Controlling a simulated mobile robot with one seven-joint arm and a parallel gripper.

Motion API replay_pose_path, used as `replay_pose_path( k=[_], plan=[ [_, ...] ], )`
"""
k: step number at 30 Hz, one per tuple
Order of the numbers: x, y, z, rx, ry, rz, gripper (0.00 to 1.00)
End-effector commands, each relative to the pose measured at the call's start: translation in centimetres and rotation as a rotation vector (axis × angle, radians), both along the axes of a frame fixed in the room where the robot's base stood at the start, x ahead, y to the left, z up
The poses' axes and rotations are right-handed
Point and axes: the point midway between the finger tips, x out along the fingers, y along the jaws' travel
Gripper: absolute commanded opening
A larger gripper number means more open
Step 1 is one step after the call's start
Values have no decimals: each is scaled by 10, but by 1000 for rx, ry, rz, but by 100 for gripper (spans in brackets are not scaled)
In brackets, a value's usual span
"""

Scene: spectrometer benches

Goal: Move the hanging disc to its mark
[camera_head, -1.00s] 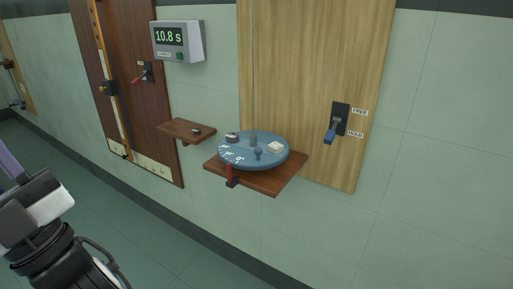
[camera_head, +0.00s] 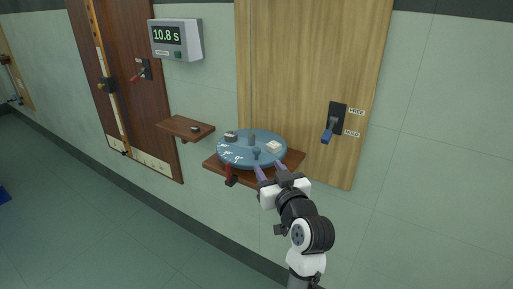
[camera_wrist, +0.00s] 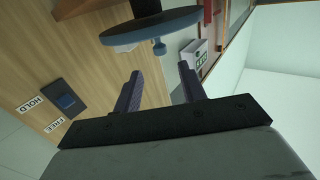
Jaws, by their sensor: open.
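The blue disc (camera_head: 266,139), with white angle marks on its near left side, lies level just above a small wooden shelf (camera_head: 210,166); a thin wire runs up from its centre post (camera_head: 251,140). A small blue peg (camera_head: 257,154) stands near the disc's front edge and also shows in the wrist view (camera_wrist: 159,47). A red pointer (camera_head: 229,173) stands at the shelf's front, beside the marked rim. My gripper (camera_head: 270,169) is open and empty at the disc's front right edge. In the wrist view the peg is ahead of the spread fingers (camera_wrist: 160,68), not between them.
A blue-handled lever (camera_head: 328,131) on the wooden panel points down toward HOLD. A timer (camera_head: 176,40) reads 10.8 s. A small shelf (camera_head: 177,125) with a dark piece is at left.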

Motion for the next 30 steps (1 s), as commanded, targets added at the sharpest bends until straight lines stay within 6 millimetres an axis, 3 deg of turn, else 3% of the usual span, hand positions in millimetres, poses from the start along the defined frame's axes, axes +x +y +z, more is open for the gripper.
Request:
replay_pose_path(
  k=[6,13,18,27,30],
  plan=[
    [47,16,4,0,0,3,41],
    [82,26,3,0,-2,1,41],
    [93,30,2,0,-2,0,41],
    [94,30,1,-1,-3,-1,41],
    [94,30,1,-1,-3,-1,28]
  ],
)
